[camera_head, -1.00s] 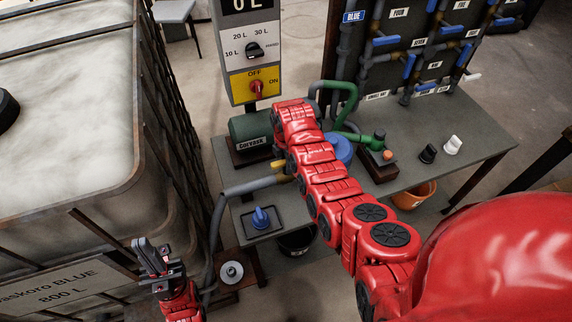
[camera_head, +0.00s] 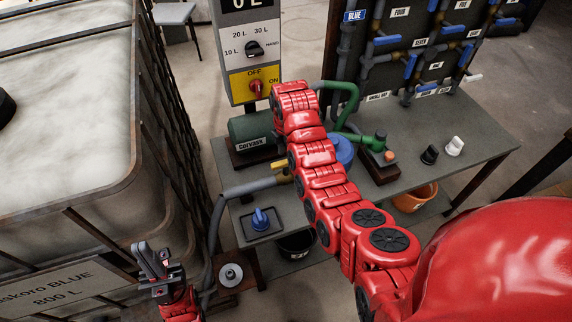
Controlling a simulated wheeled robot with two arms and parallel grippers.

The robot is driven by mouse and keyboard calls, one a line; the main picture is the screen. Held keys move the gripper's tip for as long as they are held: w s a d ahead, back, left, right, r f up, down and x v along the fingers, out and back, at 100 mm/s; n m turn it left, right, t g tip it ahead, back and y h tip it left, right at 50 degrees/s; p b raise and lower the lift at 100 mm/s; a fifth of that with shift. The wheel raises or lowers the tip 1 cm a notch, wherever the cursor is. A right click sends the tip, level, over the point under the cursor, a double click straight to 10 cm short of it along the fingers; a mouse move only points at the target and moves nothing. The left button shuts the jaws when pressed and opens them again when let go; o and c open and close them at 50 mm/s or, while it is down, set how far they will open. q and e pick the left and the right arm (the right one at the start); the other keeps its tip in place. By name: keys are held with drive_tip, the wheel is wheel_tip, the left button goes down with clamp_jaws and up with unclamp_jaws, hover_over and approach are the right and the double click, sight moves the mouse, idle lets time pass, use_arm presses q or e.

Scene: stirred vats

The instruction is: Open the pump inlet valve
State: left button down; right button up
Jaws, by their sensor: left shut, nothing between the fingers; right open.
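A grey hose (camera_head: 246,187) runs to a brass-coloured fitting (camera_head: 285,178) beside the green pump (camera_head: 250,131). A yellow lever (camera_head: 279,164) sits at this fitting, partly behind my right arm; its exact setting is hard to tell. My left gripper (camera_head: 151,258) is at the lower left, shut and empty, in front of the large white tank and well apart from the lever. My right arm reaches up across the middle, over the bench. Its gripper is hidden behind the arm's far end, close to the pump.
A control post (camera_head: 251,62) with a red switch stands behind the pump. A blue knob (camera_head: 260,218) is on a plate at the bench's front left. Blue-handled valves (camera_head: 411,65) line the back panel. An orange bucket (camera_head: 414,197) is under the bench (camera_head: 455,128).

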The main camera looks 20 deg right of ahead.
sight(286, 161)
wheel_tip(286, 161, up, 11)
drive_tip(key=p, duration=0.6)
drive_tip(key=shift+r, duration=0.15)
